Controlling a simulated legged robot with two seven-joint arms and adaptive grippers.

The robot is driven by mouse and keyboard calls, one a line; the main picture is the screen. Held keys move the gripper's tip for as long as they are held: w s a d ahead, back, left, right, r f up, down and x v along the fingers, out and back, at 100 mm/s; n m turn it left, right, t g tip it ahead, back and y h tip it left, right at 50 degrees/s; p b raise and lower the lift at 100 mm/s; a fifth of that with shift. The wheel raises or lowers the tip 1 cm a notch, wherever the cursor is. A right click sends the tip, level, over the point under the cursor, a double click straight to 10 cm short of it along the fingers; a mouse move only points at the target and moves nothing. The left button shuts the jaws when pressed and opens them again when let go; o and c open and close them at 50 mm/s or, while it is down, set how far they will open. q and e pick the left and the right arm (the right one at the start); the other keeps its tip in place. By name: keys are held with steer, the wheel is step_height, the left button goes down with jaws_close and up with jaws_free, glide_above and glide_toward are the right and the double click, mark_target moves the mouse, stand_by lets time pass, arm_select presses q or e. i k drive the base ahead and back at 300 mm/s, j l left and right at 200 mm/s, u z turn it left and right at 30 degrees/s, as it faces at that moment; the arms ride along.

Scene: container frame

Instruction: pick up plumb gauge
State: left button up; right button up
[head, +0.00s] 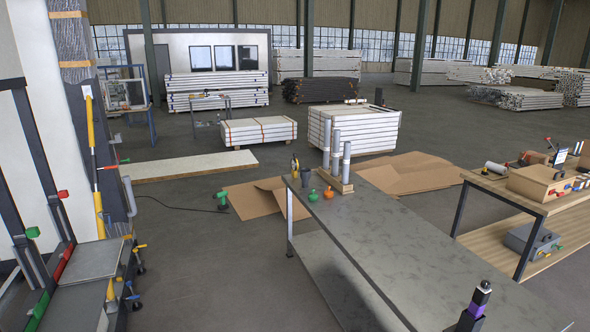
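No thing here can be named for sure as the plumb gauge. A long yellow upright tool (92,130) with a pale top end stands against the wrapped column at the left, and it may be the gauge.
Grey tubes (336,150) in a wooden base, a dark cup (305,177), a green item (313,195) and an orange item (328,193) stand at the table's far end. A wooden workbench (520,197) is at right. Floor (215,270) between the left frame and table is clear.

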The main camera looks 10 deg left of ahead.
mark_target(294, 163)
steer(key=i+j+u, duration=0.2)
steer(key=i, duration=0.15)
steer(key=i+j+u, duration=0.2)
steer(key=i, duration=0.15)
steer(key=i+u, duration=0.4)
steer(key=i, duration=1.75)
steer(key=i+j+z, duration=0.15)
steer(key=i+z, duration=0.35)
steer(key=i+j+z, duration=0.45)
steer(key=i, duration=0.2)
steer(key=i+j+z, duration=0.5)
